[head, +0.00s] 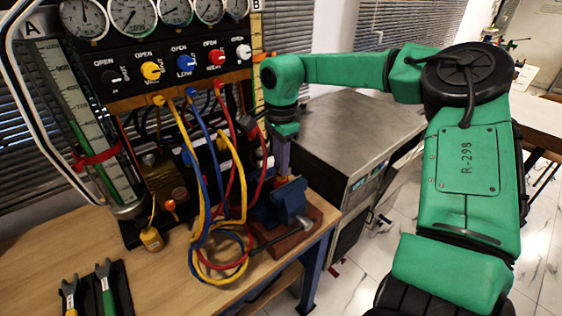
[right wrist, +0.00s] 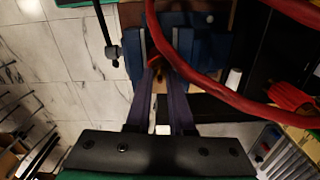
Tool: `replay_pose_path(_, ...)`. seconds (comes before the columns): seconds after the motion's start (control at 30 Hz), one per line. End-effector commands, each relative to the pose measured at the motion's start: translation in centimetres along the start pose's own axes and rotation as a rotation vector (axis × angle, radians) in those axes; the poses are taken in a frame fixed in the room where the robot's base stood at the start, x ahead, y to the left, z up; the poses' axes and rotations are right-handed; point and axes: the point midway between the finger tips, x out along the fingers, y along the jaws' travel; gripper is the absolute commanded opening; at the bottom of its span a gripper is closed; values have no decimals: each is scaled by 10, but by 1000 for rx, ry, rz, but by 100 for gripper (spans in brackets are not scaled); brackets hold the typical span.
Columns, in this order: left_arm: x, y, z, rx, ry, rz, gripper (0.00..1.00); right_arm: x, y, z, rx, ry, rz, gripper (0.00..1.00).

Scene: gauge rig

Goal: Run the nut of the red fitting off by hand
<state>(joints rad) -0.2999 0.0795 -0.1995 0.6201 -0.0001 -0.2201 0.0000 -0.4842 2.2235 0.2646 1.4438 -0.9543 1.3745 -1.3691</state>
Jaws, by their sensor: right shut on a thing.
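My right gripper (head: 284,172) points down at the blue vise (head: 268,213) on the bench's right end. In the right wrist view its two dark purple fingers (right wrist: 160,78) reach to the vise jaws (right wrist: 208,46). A small red piece with a brass-orange part, the red fitting (right wrist: 154,62), shows between the fingertips. The fingers are shut on it, apparently at its nut; the thread is too small and dark to make out. In the head view the fitting is mostly hidden by the fingers and vise. My left gripper is not in view.
A red hose (right wrist: 189,70) arcs close past the fingers in the right wrist view. Yellow, blue and red hoses (head: 222,262) hang in loops left of the vise. A gauge panel (head: 170,68) stands behind. A grey metal cabinet (head: 345,125) stands right of the bench.

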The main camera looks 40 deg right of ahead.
Motion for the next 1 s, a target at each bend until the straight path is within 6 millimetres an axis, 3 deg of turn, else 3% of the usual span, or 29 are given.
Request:
replay_pose_path(0.7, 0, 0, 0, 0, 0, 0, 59, -1, 0, 0, -83, 0, -2, 0)
replay_pose_path(0.73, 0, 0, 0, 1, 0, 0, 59, -1, 0, 0, -83, 0, -2, 32)
replay_pose_path(0.8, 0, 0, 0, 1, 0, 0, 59, -1, 0, 0, -83, 0, -2, 51)
replay_pose_path(1.0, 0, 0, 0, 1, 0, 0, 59, 0, 0, 0, -82, 0, -1, 51)
